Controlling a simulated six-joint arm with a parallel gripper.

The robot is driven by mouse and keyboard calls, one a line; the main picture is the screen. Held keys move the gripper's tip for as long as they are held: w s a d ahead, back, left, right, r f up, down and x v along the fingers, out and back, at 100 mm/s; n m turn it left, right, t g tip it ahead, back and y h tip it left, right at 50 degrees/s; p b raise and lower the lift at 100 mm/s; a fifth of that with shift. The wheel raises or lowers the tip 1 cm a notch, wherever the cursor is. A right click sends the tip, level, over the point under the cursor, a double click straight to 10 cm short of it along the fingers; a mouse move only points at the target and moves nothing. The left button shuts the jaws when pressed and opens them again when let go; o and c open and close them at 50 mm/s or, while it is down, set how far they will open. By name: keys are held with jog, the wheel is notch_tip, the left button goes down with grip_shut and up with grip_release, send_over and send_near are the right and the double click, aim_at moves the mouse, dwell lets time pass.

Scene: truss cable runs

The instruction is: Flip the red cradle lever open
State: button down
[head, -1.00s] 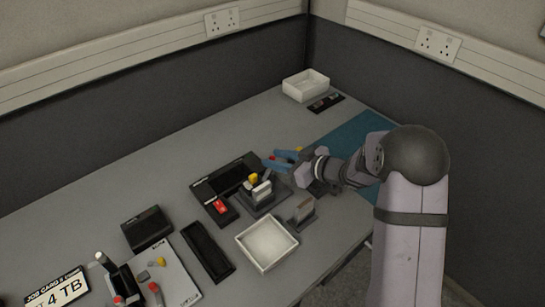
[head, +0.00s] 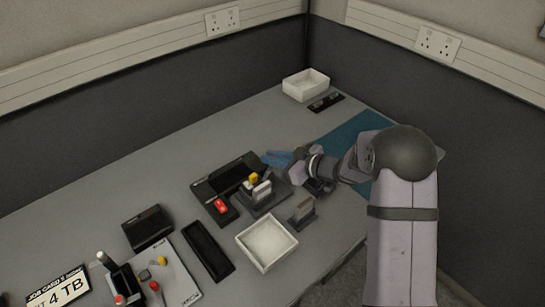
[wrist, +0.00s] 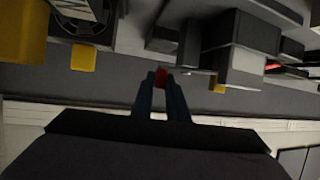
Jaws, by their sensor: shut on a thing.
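My gripper (head: 275,158) has blue fingers pointing left, low at the back edge of the black cradle unit (head: 232,177). In the head view the fingers hide the lever.
A dark stand with grey cards and a yellow tab (head: 254,178) is close beside the fingers. A red switch block (head: 221,206), a white tray (head: 267,244) and a card holder (head: 301,212) are nearer. A white box (head: 306,85) stands at the back. The left rear table is clear.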

jog(key=shift+r, duration=0.1)
jog(key=n+g+y+p, duration=0.1)
jog(key=n+p, duration=0.1)
jog(key=shift+a+g+p, duration=0.2)
jog(key=shift+g+p, duration=0.1)
jog(key=shift+g, duration=0.1)
jog(key=n+g, duration=0.1)
jog(key=n+g+y, duration=0.1)
jog(key=shift+w+a+g+p, duration=0.1)
jog(key=shift+a+g+p, duration=0.2)
jog(key=shift+a+p, duration=0.05)
jog(key=n+g, duration=0.1)
jog(key=n+g+b, duration=0.2)
jog(key=shift+a+f, duration=0.35)
jog(key=shift+a, duration=0.05)
jog(key=shift+s+a+n+g+b, duration=0.2)
jog(key=shift+n+g+b, duration=0.45)
jog(key=shift+b, duration=0.35)
jog(key=shift+s+r+n+g+b, duration=0.1)
jog(key=shift+r+n+g+b, duration=0.1)
jog(key=shift+n+g+b, duration=0.25)
jog(key=c, duration=1.7)
grip_release()
jog(key=shift+c, duration=0.2)
